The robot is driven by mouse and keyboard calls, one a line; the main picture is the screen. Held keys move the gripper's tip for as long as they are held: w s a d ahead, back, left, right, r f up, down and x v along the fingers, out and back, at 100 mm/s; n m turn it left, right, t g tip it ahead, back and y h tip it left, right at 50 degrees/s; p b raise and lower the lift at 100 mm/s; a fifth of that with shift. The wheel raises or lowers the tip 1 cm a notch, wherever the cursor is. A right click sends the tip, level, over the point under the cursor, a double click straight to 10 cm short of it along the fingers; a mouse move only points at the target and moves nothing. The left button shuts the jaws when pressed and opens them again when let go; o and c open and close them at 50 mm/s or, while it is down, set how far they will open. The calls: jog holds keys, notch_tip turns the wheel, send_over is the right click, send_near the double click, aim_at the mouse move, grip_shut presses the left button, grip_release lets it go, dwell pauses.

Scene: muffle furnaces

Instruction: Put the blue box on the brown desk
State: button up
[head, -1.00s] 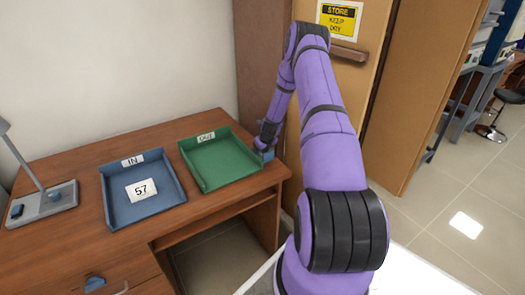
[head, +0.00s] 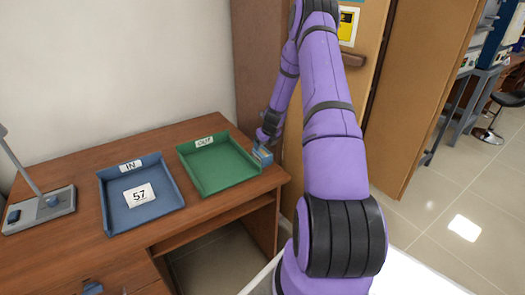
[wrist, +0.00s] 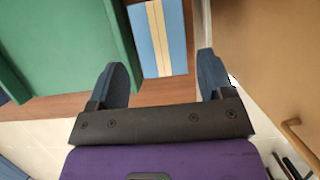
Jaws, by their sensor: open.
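The blue box (head: 262,157) with pale stripes rests on the brown desk (head: 80,165) near its right edge, just right of the green tray. In the wrist view the blue box (wrist: 146,38) lies ahead of the two fingers, on the wooden top beside the green tray. My gripper (head: 265,141) is just above the box in the head view. The wrist view shows my gripper (wrist: 162,62) open, with its dark blue fingers apart and nothing held between them.
The green OUT tray (head: 235,184) is left of the box. A blue IN tray (head: 172,204) with a card marked 57 and a lamp (head: 40,212) stand farther left. A brown door or cabinet panel (head: 405,120) is close on the right.

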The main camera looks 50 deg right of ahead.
jog(key=v, duration=0.3)
jog(key=shift+r, duration=0.2)
jog(key=s+a+r+n+y, duration=0.1)
jog(key=s+a+r+n, duration=0.1)
jog(key=a+r+n, duration=1.1)
jog(key=s+a+r+n, duration=0.2)
jog(key=a+r+n, duration=0.4)
jog(key=a+r, duration=0.9)
jog(key=s+a+r+n, duration=0.7)
jog(key=s+r+n, duration=0.2)
jog(key=s+r, duration=0.2)
jog(key=s+a+r+n, duration=0.1)
jog(key=s+a+n, duration=0.1)
jog(key=s+n, duration=0.3)
jog(key=s+a+n+t, duration=0.1)
jog(key=s+a+n, duration=0.2)
jog(key=s, duration=0.8)
jog(key=shift+s+r+n, duration=0.3)
jog(key=shift+r+n, duration=0.05)
jog(key=shift+n, duration=1.05)
